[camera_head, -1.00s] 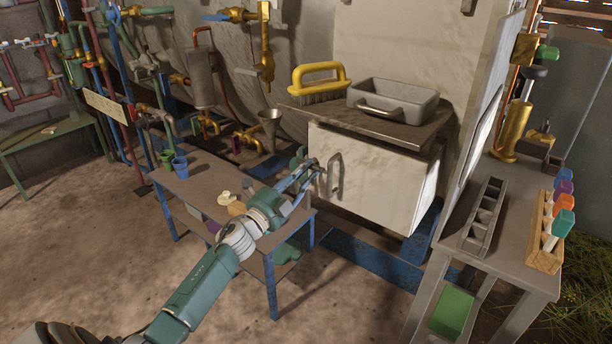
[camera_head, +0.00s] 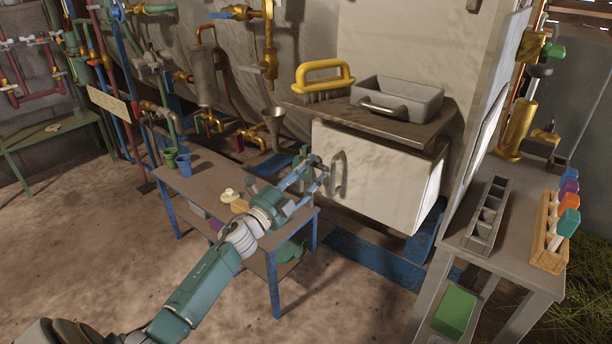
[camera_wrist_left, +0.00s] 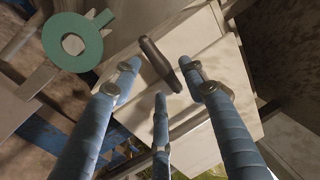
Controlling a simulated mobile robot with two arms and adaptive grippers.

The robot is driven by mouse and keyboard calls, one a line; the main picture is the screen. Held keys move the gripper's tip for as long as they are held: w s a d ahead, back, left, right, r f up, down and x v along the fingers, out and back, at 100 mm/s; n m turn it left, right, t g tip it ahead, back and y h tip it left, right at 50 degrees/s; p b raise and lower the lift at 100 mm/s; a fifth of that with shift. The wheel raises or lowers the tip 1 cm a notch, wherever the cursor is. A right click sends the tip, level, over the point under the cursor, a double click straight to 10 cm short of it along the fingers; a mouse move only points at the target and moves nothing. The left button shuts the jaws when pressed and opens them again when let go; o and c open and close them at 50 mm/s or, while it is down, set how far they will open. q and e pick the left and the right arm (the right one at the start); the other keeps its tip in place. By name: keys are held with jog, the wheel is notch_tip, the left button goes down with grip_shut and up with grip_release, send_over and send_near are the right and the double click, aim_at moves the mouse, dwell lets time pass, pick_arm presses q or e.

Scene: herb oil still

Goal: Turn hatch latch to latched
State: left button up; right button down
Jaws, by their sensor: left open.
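The white hatch (camera_head: 385,190) is a boxy panel under a dark shelf and looks closed. A grey bar handle (camera_head: 340,175) stands on its left part; in the left wrist view the handle (camera_wrist_left: 160,64) is dark and slanted. My left gripper (camera_head: 319,170) is open and empty just left of the handle. In the left wrist view, my spread blue fingers (camera_wrist_left: 158,80) point at the hatch around the handle's lower end; contact cannot be told. A green ring with a flat bar (camera_wrist_left: 73,42) lies left of the fingers; I cannot tell whether it is the latch.
A yellow-handled brush (camera_head: 322,82) and a grey tray (camera_head: 397,98) sit on the shelf (camera_head: 400,127) above. A low table (camera_head: 205,185) with cups stands left, under my arm. A grey side table (camera_head: 520,220) with racks stands right. Brass pipes and a funnel are behind.

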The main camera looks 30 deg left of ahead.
pick_arm(q)
jog(key=v, duration=1.2)
